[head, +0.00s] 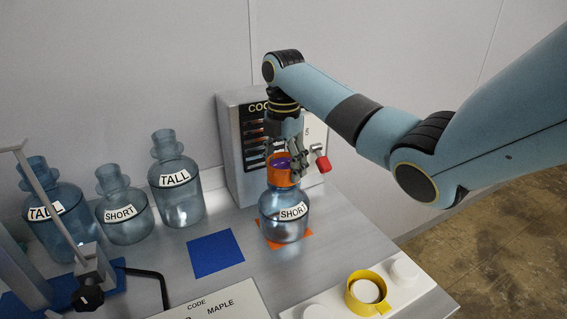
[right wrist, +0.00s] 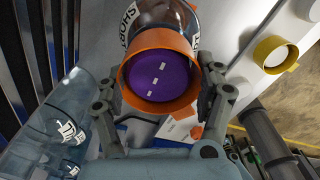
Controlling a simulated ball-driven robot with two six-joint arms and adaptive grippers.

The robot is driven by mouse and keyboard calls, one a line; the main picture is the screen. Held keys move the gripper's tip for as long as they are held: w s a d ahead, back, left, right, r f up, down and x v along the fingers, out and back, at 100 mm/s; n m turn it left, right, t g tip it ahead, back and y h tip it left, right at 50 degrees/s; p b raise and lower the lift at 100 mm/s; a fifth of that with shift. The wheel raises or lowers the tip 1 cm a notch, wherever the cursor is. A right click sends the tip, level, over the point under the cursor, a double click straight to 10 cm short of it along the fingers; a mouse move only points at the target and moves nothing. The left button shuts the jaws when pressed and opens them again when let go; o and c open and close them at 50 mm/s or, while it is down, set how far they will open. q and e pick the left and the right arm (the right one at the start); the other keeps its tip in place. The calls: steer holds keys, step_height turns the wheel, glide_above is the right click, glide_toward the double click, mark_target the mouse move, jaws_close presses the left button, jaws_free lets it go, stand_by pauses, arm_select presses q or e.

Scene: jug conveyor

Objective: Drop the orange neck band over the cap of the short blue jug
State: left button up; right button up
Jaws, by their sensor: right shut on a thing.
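The short blue jug (head: 283,222), labelled SHORT, stands upright on an orange square in front of the grey machine. The orange neck band (head: 279,178) is at the top of this jug, with the purple cap (head: 281,162) showing inside its ring. My right gripper (head: 296,160) is shut on the band from above. In the right wrist view the band (right wrist: 134,88) sits between the two fingers (right wrist: 160,84), and the purple cap top (right wrist: 160,72) with white marks fills its opening. How far down the band sits around the cap cannot be told. My left gripper is not in view.
Two tall jugs (head: 176,192) and another short jug (head: 123,216) stand at the left. A blue square (head: 214,253) lies bare. A white strip with a yellow ring (head: 353,301) around a white peg is at front right. A metal bracket (head: 95,270) stands at front left.

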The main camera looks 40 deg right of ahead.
steer(key=o, duration=1.2)
steer(key=shift+c, duration=0.2)
steer(key=shift+o, duration=0.2)
steer(key=shift+r+p, duration=0.45)
steer(key=shift+r, duration=4.05)
